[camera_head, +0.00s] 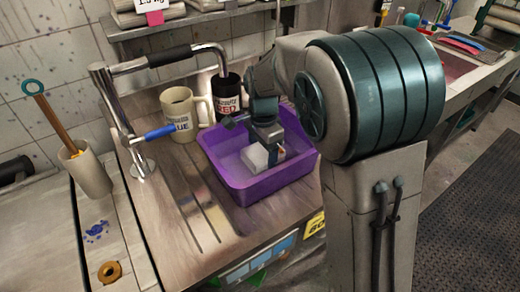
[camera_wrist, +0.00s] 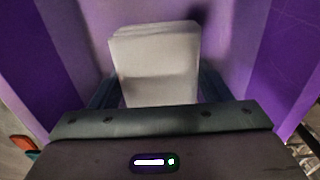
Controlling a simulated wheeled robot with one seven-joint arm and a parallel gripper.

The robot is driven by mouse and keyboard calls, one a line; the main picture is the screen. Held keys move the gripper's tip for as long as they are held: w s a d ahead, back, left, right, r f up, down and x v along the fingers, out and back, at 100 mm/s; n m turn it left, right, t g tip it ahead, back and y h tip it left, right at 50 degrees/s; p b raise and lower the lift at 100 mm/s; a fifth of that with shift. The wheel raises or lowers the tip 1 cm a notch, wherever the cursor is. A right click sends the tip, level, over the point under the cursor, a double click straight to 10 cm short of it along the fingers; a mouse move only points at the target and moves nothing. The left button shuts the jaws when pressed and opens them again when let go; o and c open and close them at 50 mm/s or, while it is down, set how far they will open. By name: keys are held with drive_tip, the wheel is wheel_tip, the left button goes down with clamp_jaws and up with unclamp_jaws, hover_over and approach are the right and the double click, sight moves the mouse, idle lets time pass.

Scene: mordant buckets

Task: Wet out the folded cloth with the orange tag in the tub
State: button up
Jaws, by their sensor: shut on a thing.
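The purple tub (camera_head: 270,188) stands on the draining board, and its walls also show in the wrist view (camera_wrist: 285,60). My gripper (camera_head: 266,150) reaches down into the tub. It is shut on a pale folded cloth (camera_head: 252,158), which sits between the fingers inside the tub walls. In the wrist view the cloth (camera_wrist: 155,60) is a whitish block between my fingers (camera_wrist: 157,90). I cannot tell whether the cloth touches the tub floor or is wet.
A cream mug marked BLUE (camera_head: 182,112) and a dark mug marked RED (camera_head: 228,94) stand close behind the tub. A chrome tap (camera_head: 106,90) with a blue lever (camera_head: 160,132) rises to the left. The grooved board left of the tub is clear.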

drive_tip(key=shift+d, duration=0.4)
drive_tip(key=shift+a, duration=0.15)
drive_tip(key=shift+w+a+p, duration=0.1)
drive_tip(key=shift+a+p, duration=0.25)
drive_tip(key=shift+a, duration=0.35)
drive_tip(key=shift+d, duration=0.85)
drive_tip(key=shift+a+p, duration=0.3)
drive_tip(key=shift+a, duration=0.6)
drive_tip(key=shift+d, duration=0.2)
